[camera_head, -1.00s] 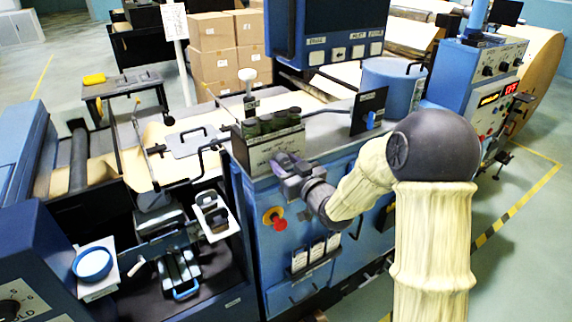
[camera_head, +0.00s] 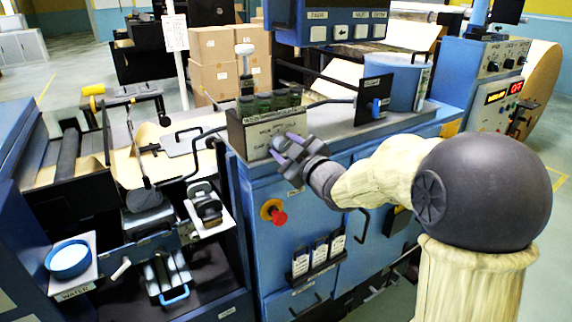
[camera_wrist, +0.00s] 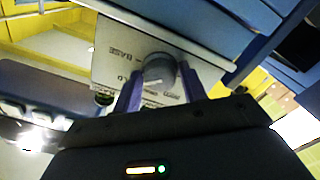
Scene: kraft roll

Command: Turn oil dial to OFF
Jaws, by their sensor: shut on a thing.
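My gripper (camera_head: 284,148) is at the front of a pale lettered plate (camera_head: 262,133) on the blue machine. In the wrist view its two purple fingers (camera_wrist: 161,82) stand on either side of a round grey dial (camera_wrist: 160,67) and grip it. The dial has a light mark on its face. The plate behind it (camera_wrist: 115,62) carries lettering, with "BASE" readable; I cannot read which setting the mark points to.
Several dark green jars (camera_head: 270,103) stand above the plate. A red knob on a yellow base (camera_head: 273,212) sits below my gripper. Left are a bent black handle (camera_head: 190,170) and a blue round dish (camera_head: 70,259). A black panel with a blue lever (camera_head: 375,103) stands to the right.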

